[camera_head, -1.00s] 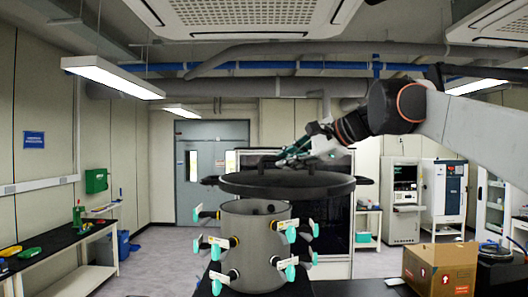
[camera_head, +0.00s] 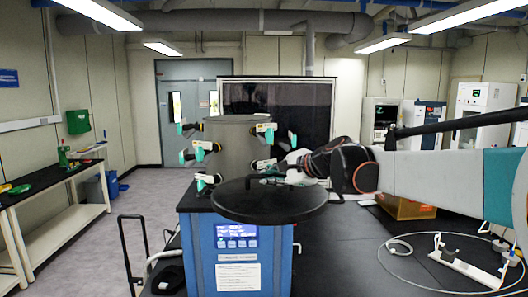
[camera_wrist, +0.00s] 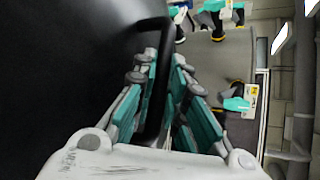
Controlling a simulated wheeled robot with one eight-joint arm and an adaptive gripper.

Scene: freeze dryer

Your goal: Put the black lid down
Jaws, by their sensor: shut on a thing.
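The black lid (camera_head: 268,204) is a wide round disc with a bar handle (camera_wrist: 155,85). My gripper (camera_head: 275,173) is shut on that handle, and its fingers (camera_wrist: 165,70) close around it in the wrist view. The lid is roughly level, in front of and lower than the top of the grey cylindrical chamber (camera_head: 232,143). It overlaps the front of the blue freeze dryer base (camera_head: 237,268) in the picture. I cannot tell whether its underside touches anything. The lid fills the left of the wrist view.
Teal-handled valves (camera_head: 204,149) stick out around the chamber. The black table (camera_head: 365,235) is mostly bare right of the lid.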

